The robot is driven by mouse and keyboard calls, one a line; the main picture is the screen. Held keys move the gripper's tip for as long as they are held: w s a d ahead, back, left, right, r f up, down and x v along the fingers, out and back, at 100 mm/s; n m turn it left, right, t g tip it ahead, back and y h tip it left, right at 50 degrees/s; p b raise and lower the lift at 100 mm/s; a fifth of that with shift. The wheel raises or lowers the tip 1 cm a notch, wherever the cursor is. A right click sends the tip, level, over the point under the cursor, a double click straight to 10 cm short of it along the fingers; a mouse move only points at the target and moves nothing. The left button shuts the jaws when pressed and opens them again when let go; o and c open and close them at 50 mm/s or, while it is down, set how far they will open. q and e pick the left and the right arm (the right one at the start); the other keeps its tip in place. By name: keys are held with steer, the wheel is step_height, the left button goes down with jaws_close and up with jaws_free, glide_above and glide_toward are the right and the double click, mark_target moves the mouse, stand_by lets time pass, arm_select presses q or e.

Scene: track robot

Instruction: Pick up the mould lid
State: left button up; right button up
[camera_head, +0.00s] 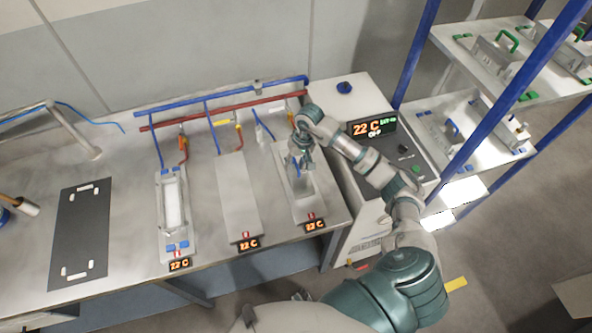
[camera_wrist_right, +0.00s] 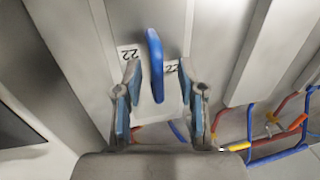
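The mould lid (camera_wrist_right: 125,30) is a grey plate with a blue handle (camera_wrist_right: 156,60) and white "22" labels, seen in the right wrist view. My right gripper (camera_wrist_right: 165,82) is open, with one finger on each side of the handle and a visible gap at each side. In the head view my right gripper (camera_head: 301,160) is over the rightmost station (camera_head: 307,207) on the bench and hides part of it. I cannot tell how high it is above the lid. My left gripper is not in view.
Two more stations stand to the left, one with a pale long mould (camera_head: 173,205) and one with a flat plate (camera_head: 233,190). Blue and red pipes (camera_head: 225,108) run behind. A control cabinet (camera_head: 385,150) and a blue-post shelf (camera_head: 480,110) stand right. A dark mat (camera_head: 80,230) lies left.

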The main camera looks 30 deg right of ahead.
mark_target(296, 163)
jaws_close()
steer(key=shift+d, duration=0.1)
steer(key=shift+r, duration=0.1)
